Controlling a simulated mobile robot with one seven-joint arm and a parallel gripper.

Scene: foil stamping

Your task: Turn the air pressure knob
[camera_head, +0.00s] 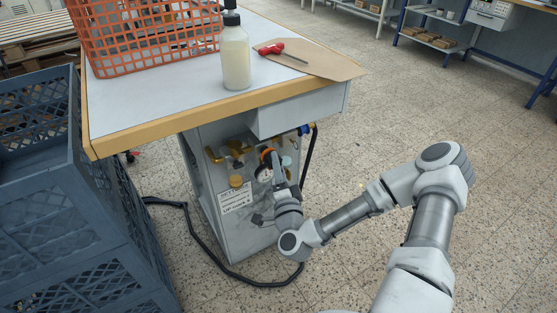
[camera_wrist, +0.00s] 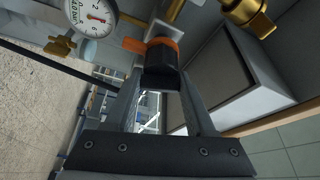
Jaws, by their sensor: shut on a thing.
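The air pressure knob (camera_wrist: 162,62) is black with an orange collar and sits in the upper middle of the wrist view. Its orange collar also shows in the head view (camera_head: 266,153), on the panel under the table. My gripper (camera_wrist: 162,82) is shut on the black part of the knob, one finger on each side. In the head view my gripper (camera_head: 278,168) reaches the panel from the right and hides part of the knob. A round white pressure gauge (camera_wrist: 92,14) is beside the knob in the wrist view. It is partly hidden in the head view (camera_head: 264,175).
Brass valve parts (camera_wrist: 248,14) are close by on the panel. The table (camera_head: 165,108) overhangs it, with an orange basket (camera_head: 150,35) and a bottle (camera_head: 235,58) on top. Blue crates (camera_head: 75,215) stand left. A black hose (camera_head: 215,265) lies on the floor. Floor at right is clear.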

